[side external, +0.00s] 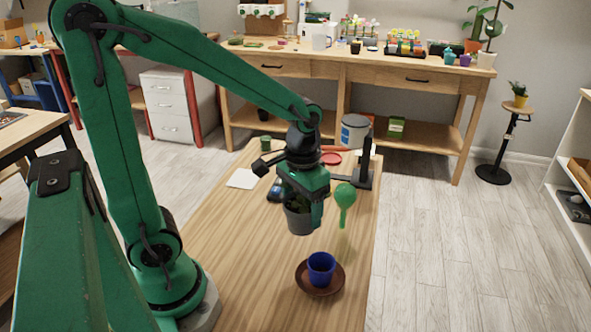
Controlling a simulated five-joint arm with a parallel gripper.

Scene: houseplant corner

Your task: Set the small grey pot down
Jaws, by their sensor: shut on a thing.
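The small grey pot (299,221) is in my gripper (304,208) in the side external view. My gripper points down and is shut on the pot, with the fingers covering part of its upper side. Something dark green shows at the pot's top, partly hidden by the gripper. The pot appears to be held above the wooden table. A blue pot (321,268) stands upright on a brown saucer (304,284) nearer the camera, below and a little right of the grey pot. The two pots look apart.
A green spoon-shaped object (345,197) stands just right of my gripper. The wooden table (235,255) is clear left of the saucer.

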